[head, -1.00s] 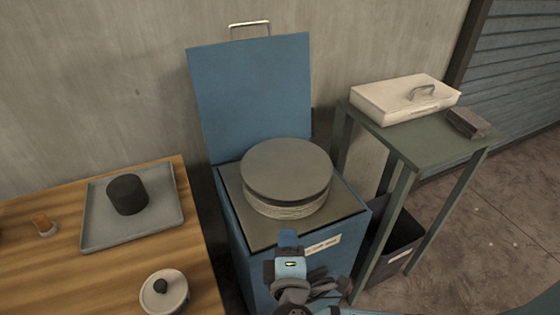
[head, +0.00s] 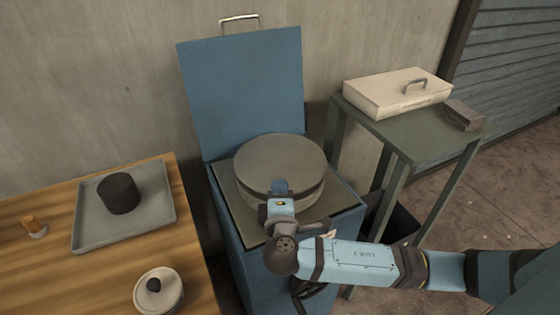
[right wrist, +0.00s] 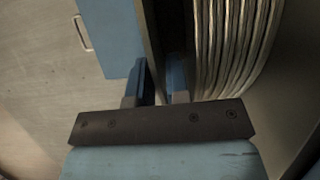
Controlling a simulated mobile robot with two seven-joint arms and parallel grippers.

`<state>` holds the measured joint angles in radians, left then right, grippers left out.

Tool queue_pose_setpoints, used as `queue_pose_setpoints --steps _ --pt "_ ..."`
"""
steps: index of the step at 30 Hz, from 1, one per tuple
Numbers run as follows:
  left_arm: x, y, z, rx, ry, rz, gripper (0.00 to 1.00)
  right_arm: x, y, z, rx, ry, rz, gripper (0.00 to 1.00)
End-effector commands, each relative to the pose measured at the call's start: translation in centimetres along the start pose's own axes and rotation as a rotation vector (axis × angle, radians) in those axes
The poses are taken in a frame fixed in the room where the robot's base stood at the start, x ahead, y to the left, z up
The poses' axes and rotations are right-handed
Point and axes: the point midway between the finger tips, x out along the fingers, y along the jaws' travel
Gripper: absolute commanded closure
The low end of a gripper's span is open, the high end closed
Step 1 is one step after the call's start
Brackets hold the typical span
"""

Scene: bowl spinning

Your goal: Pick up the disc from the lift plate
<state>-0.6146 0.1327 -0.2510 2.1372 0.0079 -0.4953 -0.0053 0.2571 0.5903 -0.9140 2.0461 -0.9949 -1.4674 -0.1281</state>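The round grey-brown disc (head: 278,158) lies flat on top of a stack of pale discs (head: 245,200), on the lift plate of the blue open-lidded box. In the right wrist view, the disc's dark edge (right wrist: 152,35) runs between the two close-set fingers (right wrist: 160,82). The striped stack (right wrist: 235,45) is to the right of them. Whether the fingers press on the disc cannot be told. My left gripper is not in view.
The blue lid (head: 243,90) stands up behind the stack. At left, a wooden table (head: 95,275) holds a grey tray (head: 85,225) with a dark cylinder (head: 118,193) and a lidded pot (head: 160,292). At right, a green stand (head: 410,145) carries a white case (head: 395,93).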

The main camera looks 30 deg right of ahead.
Motion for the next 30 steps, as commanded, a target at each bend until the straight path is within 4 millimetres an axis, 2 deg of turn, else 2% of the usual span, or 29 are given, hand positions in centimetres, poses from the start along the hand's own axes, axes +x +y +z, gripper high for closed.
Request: queue_pose_setpoints --steps 4,11,14,30 --pt "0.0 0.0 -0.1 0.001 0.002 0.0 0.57 1.5 0.0 0.0 0.0 0.0 0.0 0.84" --pt "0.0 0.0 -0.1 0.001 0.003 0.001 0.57 1.7 -0.1 0.0 0.0 0.0 -0.002 0.84" --pt "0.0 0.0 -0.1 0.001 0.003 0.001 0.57 1.6 0.0 0.0 0.0 0.0 -0.002 1.0" --pt "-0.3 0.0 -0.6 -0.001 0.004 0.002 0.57 2.0 0.6 0.0 0.0 0.001 -0.001 1.0"
